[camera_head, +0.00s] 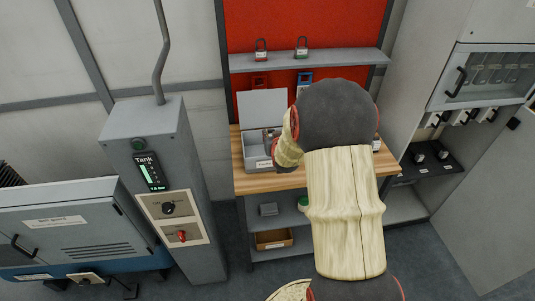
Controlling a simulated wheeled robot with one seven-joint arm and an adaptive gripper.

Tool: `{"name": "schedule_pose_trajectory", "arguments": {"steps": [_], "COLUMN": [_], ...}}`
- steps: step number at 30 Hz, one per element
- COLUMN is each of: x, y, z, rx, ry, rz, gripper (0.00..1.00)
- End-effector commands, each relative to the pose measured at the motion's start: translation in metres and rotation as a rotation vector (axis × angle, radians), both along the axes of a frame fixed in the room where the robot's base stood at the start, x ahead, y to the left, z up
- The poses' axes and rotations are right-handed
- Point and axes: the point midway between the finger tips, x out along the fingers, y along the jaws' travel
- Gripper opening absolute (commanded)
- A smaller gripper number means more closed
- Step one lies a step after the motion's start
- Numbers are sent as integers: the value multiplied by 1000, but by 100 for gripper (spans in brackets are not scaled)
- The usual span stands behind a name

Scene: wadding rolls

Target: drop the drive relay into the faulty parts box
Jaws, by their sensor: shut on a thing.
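The faulty parts box is the grey box (259,154) with a raised lid and a white front label, standing on the left part of the wooden bench. My arm reaches over the bench and bends down toward this box. The dark end of my gripper (275,146) shows only in part, at the right side of the box opening. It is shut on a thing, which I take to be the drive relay. My wrist mostly hides the relay, so its shape and exact height over the box are unclear.
Padlocks (261,50) stand on the shelf above. A grey tank post (160,190) stands left, a cabinet (460,75) right. My arm hides the bench's middle.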

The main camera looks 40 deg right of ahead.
Motion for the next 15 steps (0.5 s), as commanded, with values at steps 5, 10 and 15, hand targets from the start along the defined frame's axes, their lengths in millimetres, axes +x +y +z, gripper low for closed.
{"name": "schedule_pose_trajectory", "arguments": {"steps": [5, 10, 15], "x": [0, 0, 0], "y": [0, 0, 0], "z": [1, 1, 1], "rx": [-1, -1, -1], "ry": [-1, -1, -1], "rz": [0, 0, 0], "gripper": [1, 35, 45]}}
